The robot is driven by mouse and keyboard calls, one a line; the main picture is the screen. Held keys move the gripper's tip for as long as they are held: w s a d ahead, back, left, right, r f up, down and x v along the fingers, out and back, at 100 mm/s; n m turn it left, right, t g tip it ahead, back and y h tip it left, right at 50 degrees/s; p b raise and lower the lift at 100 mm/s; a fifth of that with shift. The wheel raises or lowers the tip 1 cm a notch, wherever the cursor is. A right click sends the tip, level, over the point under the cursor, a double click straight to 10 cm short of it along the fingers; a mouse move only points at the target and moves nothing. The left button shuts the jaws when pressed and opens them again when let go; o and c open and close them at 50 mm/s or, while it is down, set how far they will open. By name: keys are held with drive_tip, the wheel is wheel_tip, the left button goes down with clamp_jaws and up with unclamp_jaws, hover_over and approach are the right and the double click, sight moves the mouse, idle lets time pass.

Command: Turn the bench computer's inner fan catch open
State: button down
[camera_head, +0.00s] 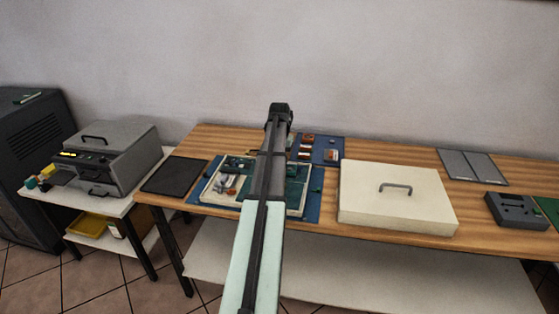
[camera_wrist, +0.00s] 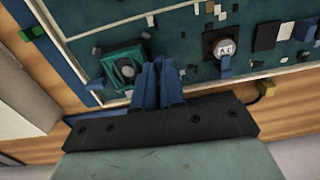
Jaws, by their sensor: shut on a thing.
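The open bench computer (camera_head: 213,199) lies on a blue mat on the wooden table, its green boards showing. In the wrist view, its blue-green board (camera_wrist: 190,25) fills the upper part, with a square green fan (camera_wrist: 122,68) left of centre. My gripper (camera_wrist: 158,66) points at the board just right of the fan. Its blue fingers are close together, shut on the inner fan catch, which they hide almost wholly. I cannot tell how far the catch is turned. In the head view my own arm covers the gripper and part of the computer.
A round part with a white top (camera_wrist: 225,43) stands right of my fingers. A cream cover with a handle (camera_head: 397,207) lies right of the computer. A dark flat tray (camera_head: 174,176) lies left. A blue mat with small parts (camera_head: 329,146) is behind.

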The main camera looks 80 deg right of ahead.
drive_tip(key=shift+n, duration=0.5)
drive_tip(key=c, duration=1.2)
unclamp_jaws()
wheel_tip(320, 180, up, 14)
drive_tip(key=shift+f, duration=0.1)
